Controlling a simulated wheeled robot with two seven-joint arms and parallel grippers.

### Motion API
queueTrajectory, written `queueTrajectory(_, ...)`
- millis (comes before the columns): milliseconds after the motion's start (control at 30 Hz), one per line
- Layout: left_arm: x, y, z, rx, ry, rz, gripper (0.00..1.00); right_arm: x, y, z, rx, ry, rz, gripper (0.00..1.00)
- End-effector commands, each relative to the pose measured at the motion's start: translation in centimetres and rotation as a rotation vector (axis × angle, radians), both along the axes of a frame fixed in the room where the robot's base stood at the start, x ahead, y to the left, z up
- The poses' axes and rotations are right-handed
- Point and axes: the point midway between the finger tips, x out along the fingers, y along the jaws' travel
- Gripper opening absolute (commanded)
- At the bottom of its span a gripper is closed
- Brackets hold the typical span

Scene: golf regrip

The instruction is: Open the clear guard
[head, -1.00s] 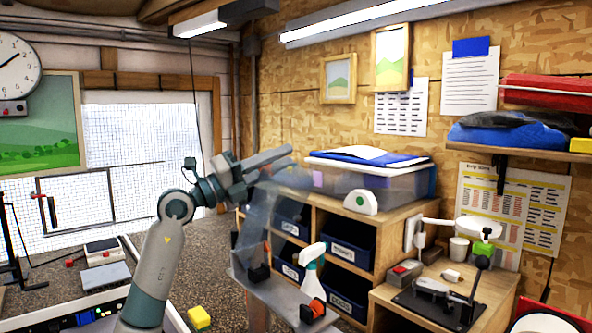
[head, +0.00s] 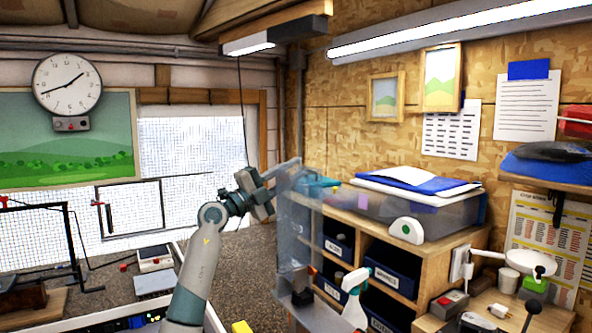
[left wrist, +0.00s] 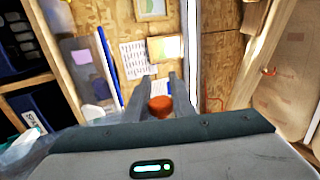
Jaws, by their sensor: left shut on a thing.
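The clear guard (head: 299,232) is a see-through panel in the head view, standing in front of the left side of the wooden cubby shelf. My left gripper (head: 287,172) is at its top edge. In the left wrist view my left gripper (left wrist: 158,92) has its fingers on both sides of a red knob (left wrist: 160,106) and is shut on it. The knob's join to the guard is hidden. Part of a clear sheet shows at the lower left of the left wrist view. My right gripper is not in view.
A white spray bottle (head: 355,300) stands below and right of the guard. The cubby shelf (head: 440,250) holds dark bins, with a clear storage box (head: 400,207) on top. A bench with a power strip and devices lies left of my arm.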

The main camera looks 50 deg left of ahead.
Motion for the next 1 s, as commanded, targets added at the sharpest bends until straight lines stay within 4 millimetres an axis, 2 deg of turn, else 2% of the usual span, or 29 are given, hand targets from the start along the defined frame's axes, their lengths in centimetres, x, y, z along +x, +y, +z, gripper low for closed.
queueTrajectory(267,0.0,0.0,-0.1,0.0,0.001,0.0,0.0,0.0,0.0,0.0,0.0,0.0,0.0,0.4)
queueTrajectory(300,0.0,0.0,-0.1,0.0,0.001,0.0,0.32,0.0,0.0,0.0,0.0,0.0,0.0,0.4)
queueTrajectory(333,0.0,0.0,-0.1,0.0,0.001,0.0,0.39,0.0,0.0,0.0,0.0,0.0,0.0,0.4)
queueTrajectory(367,0.0,0.0,-0.1,0.0,0.001,0.0,0.42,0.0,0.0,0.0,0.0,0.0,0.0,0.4)
queueTrajectory(767,-0.3,0.0,-0.2,0.001,0.001,0.0,0.42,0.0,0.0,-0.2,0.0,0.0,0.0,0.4)
queueTrajectory(1000,-2.2,0.1,-1.4,0.001,0.002,-0.001,0.42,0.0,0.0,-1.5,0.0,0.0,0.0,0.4)
